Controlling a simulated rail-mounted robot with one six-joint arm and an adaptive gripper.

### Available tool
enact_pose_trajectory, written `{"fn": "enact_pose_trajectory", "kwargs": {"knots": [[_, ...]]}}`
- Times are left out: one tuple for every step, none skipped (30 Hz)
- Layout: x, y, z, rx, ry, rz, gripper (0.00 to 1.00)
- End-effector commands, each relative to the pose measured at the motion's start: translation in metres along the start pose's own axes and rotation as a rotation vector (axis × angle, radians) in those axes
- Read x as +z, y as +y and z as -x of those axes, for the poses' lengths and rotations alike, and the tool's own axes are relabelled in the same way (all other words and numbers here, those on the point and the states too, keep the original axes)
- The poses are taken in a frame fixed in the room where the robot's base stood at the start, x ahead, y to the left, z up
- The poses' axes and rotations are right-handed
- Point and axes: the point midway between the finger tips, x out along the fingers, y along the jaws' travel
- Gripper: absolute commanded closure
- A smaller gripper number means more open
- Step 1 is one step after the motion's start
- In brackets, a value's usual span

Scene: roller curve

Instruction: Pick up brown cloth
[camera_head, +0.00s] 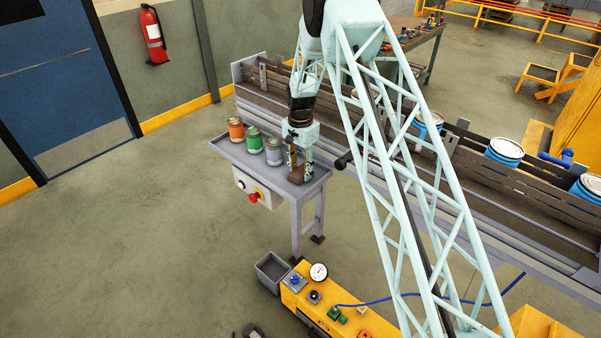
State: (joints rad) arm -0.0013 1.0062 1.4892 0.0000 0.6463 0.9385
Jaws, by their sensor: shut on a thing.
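My gripper (300,168) is at the right end of a small grey side table (235,152), pointing down. Its fingers are shut on a small brown thing, which looks like the brown cloth (296,177). The cloth is at or just above the table top; I cannot tell whether it still touches it. Part of the cloth is hidden by the fingers.
An orange can (236,129), a green can (254,140) and a grey can (273,151) stand in a row left of my gripper. Behind runs a conveyor (500,185) with blue drums (505,151). A yellow bench (325,305) and a grey bin (271,272) are in front.

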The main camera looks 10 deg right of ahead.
Motion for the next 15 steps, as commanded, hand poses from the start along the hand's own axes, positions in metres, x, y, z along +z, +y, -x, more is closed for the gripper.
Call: {"fn": "enact_pose_trajectory", "kwargs": {"knots": [[0.000,0.000,0.002,-0.001,0.001,0.000,0.73],[0.000,0.000,0.004,-0.001,0.001,0.000,0.73],[0.000,-0.001,0.006,-0.001,0.001,0.000,0.73],[-0.001,-0.001,0.008,-0.002,0.001,0.000,0.73],[-0.001,-0.001,0.011,-0.002,0.001,0.000,0.73],[-0.001,-0.001,0.014,-0.002,0.001,0.000,0.73],[0.000,-0.001,0.017,-0.002,0.001,0.000,0.73],[0.000,0.000,0.019,-0.001,0.001,0.000,0.73],[0.000,0.000,0.023,-0.001,0.001,0.000,0.73],[0.000,0.000,0.026,-0.001,0.001,0.000,0.73],[0.000,-0.001,0.030,-0.002,0.001,0.000,0.73],[-0.001,-0.001,0.035,-0.002,0.002,0.000,0.73],[-0.001,-0.001,0.039,-0.002,0.002,0.000,0.73],[-0.001,-0.001,0.042,-0.002,0.001,0.000,0.73],[0.000,0.000,0.047,-0.001,0.001,0.000,0.73]]}}
